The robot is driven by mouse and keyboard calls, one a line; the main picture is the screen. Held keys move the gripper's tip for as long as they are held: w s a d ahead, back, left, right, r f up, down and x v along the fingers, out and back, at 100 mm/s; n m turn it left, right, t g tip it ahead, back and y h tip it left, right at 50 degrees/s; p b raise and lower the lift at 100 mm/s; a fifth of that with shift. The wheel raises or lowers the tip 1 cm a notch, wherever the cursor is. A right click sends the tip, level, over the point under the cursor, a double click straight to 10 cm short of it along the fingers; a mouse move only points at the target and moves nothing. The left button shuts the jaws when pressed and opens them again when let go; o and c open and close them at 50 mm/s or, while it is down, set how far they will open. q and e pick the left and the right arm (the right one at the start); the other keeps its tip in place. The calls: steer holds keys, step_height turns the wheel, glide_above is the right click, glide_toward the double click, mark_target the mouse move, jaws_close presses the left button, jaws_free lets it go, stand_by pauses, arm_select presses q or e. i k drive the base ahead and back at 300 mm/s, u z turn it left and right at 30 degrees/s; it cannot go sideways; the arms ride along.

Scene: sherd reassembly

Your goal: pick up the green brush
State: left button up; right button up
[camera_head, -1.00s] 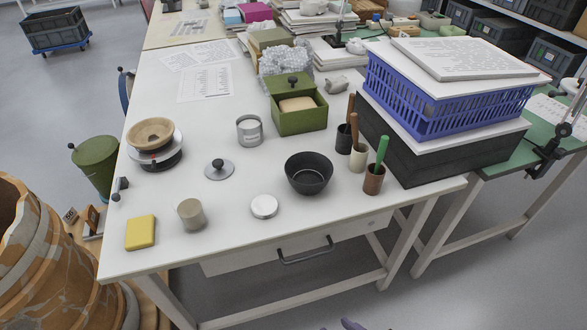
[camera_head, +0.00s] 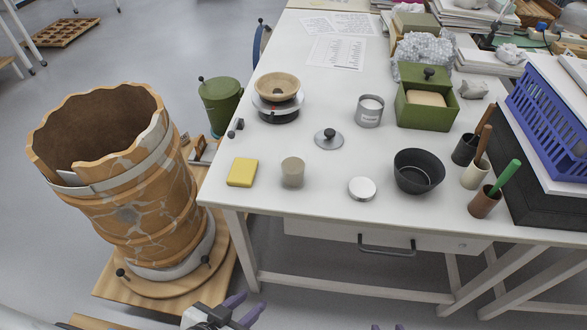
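The green brush (camera_head: 507,176) stands tilted in a brown cup (camera_head: 484,206) at the right front of the white table; only its green handle shows, and its lower end is hidden in the cup. My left gripper (camera_head: 252,303) is at the bottom of the view, in front of the table, with two purple fingers apart and nothing between them. My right gripper (camera_head: 388,327) barely shows at the bottom edge as two separated purple fingertips, well left of and below the brush.
A cream cup (camera_head: 475,175) and a dark cup (camera_head: 465,150) with brown handles stand close behind the brown cup. A black bowl (camera_head: 419,172) is to its left. A blue crate (camera_head: 553,120) is to the right. A large cracked vessel (camera_head: 130,195) stands left of the table.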

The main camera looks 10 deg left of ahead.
mark_target(512, 168)
steer(key=u, duration=1.95)
steer(key=k, duration=0.9)
steer(key=z, duration=1.35)
steer(key=i, duration=0.55)
